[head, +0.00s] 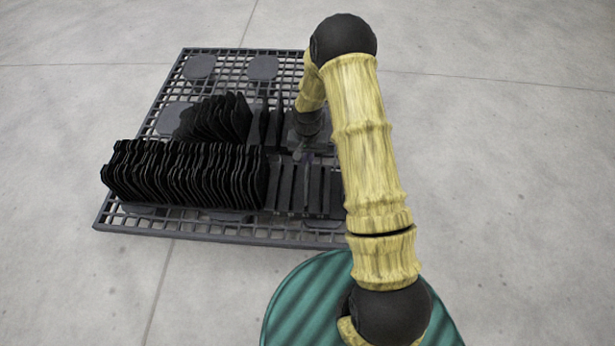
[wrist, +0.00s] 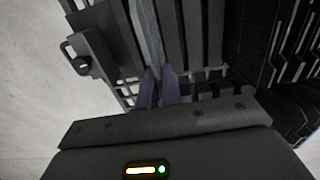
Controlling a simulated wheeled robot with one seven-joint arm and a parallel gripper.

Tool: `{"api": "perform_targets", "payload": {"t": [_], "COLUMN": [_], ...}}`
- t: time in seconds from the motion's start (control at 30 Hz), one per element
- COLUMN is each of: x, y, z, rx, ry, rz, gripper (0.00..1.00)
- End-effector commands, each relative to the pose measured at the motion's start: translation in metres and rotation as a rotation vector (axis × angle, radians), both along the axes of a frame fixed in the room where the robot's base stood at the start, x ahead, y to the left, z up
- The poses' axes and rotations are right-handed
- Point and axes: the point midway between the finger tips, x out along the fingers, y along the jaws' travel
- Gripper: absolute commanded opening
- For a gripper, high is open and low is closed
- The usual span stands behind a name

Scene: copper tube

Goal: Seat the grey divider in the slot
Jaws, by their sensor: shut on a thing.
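My gripper (wrist: 160,74) shows its two purple fingers in the wrist view, closed on the grey divider (wrist: 148,32). The divider appears as a thin, lighter grey strip running up from the fingertips. It lies over or between the dark bars of a slotted rack (wrist: 201,35); I cannot tell whether its lower edge is in a slot. In the head view my gripper (head: 306,156) is low beside the slotted rack (head: 298,190), partly behind my forearm. The held divider cannot be made out there.
A long row of black wavy plates (head: 185,172) stands left of the rack slots, with a shorter group (head: 215,117) behind. All stand on a dark grid platform (head: 185,233). A dark block with a handle (wrist: 92,54) is left of the divider. The surrounding floor is clear.

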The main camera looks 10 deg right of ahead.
Motion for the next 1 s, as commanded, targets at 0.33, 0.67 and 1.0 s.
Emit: {"api": "perform_targets", "payload": {"t": [0.33, 0.67, 1.0], "x": [0.001, 0.000, 0.001], "y": [0.000, 0.000, 0.000], "z": [-0.009, -0.052, -0.059], "rx": [0.000, 0.000, 0.000], "ry": [-0.002, 0.000, -0.003], "rz": [0.000, 0.000, 0.000], "gripper": [0.00, 0.00, 0.00]}}
